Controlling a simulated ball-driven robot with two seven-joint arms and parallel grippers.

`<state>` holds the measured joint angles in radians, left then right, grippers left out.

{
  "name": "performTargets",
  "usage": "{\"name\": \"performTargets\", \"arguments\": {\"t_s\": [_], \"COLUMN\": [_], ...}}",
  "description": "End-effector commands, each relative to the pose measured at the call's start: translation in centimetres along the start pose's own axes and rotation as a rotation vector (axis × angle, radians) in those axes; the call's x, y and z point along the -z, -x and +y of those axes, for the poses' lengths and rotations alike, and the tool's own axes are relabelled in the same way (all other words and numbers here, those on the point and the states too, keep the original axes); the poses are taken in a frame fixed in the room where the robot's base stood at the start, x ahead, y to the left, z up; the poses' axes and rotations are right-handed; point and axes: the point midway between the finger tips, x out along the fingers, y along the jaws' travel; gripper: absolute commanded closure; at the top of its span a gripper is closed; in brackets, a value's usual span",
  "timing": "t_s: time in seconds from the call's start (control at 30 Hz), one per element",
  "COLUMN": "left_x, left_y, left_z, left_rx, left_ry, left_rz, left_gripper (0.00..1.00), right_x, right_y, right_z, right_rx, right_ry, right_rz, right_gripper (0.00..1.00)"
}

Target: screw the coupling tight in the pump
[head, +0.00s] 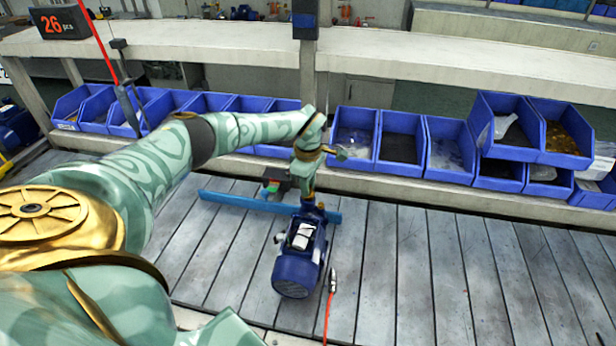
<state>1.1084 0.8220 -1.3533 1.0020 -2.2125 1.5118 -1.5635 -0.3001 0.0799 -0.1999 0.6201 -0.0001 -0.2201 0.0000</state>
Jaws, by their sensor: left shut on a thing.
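The blue pump (297,262) lies on the slatted grey bench, its ribbed round end toward me and a pale box on top. My left arm reaches in from the left. My left gripper (306,196) points down at the far end of the pump and is shut there. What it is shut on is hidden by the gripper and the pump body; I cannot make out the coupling. My right gripper is not in view.
A blue flat bar (262,204) lies on the bench behind the pump. A red-hosed tool (331,284) lies right of the pump. Several blue bins (402,142) line the back. The slatted bench (440,270) is clear on the right.

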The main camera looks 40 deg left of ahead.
Motion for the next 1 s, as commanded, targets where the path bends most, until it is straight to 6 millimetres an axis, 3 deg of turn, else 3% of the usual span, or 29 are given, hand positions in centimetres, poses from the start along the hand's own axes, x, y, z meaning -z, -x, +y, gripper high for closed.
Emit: {"name": "performTargets", "arguments": {"t_s": [0.23,0.5,0.77,1.0], "left_x": [-0.01,0.00,-0.01,0.01], "left_y": [-0.08,-0.15,-0.16,-0.19], "left_z": [-0.04,-0.07,-0.08,-0.09], "left_rx": [0.001,0.002,0.002,0.003], "left_ry": [-0.016,-0.303,-0.330,-0.599], "left_rz": [0.001,0.001,0.001,0.001], "left_gripper": [1.00,1.00,1.00,1.00], "right_x": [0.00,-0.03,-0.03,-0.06], "right_y": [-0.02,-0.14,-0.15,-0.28], "right_z": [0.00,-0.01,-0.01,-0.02], "right_rx": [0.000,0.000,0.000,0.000], "right_ry": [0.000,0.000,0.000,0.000], "right_rz": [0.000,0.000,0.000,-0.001], "right_gripper": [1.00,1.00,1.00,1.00]}}
